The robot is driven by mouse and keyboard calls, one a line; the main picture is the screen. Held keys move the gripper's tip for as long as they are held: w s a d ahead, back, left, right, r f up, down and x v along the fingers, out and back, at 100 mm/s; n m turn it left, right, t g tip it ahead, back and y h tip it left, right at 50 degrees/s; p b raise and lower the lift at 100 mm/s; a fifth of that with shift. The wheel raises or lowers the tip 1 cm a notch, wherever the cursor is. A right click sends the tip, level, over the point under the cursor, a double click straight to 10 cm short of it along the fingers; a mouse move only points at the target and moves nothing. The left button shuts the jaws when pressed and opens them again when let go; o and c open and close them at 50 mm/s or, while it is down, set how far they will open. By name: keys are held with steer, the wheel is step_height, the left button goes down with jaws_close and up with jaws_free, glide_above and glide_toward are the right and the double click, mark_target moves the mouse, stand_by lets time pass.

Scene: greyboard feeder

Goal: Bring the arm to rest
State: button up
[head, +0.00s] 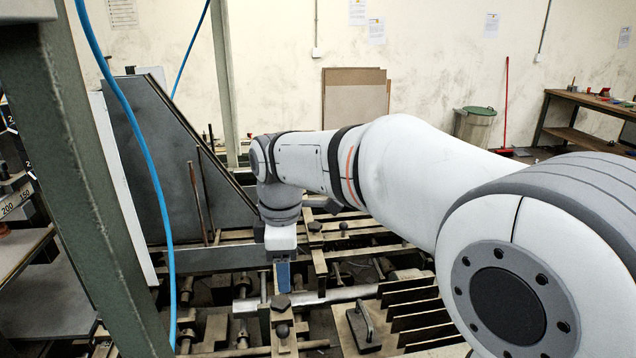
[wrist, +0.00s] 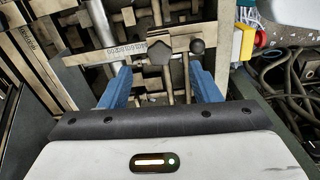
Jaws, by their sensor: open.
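My white and grey arm reaches from the right side of the head view over the feeder machine (head: 345,300). My gripper (head: 283,278) hangs down at the arm's far end, above the bars and rails. In the wrist view, my gripper (wrist: 160,84) shows two blue fingers spread apart, with nothing held between them. Beyond the fingers lie a dark knob (wrist: 159,52) and a metal bar with scale marks (wrist: 118,53). The head view does not clearly show how far the fingertips are from the machine parts.
A green post (head: 75,170) and a blue hose (head: 150,165) stand at the left, near a slanted dark panel (head: 175,160). A black-handled part (head: 362,328) lies on the machine. A bin (head: 474,127) and a workbench (head: 585,103) stand at the back right.

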steer(key=s+d+f+m+t, duration=0.1)
steer(key=s+d+m, duration=0.3)
steer(key=d+m, duration=0.2)
steer(key=s+d+f+m+t, duration=0.1)
steer(key=s+d+m, duration=0.4)
steer(key=d, duration=0.6)
steer(key=s+d+f+m, duration=0.3)
steer(key=s+d+m, duration=0.1)
steer(key=d+m, duration=0.4)
steer(key=shift+s+d+f+m+t, duration=0.15)
steer(key=shift+s+f+m+t, duration=0.1)
steer(key=shift+s+m+t, duration=0.15)
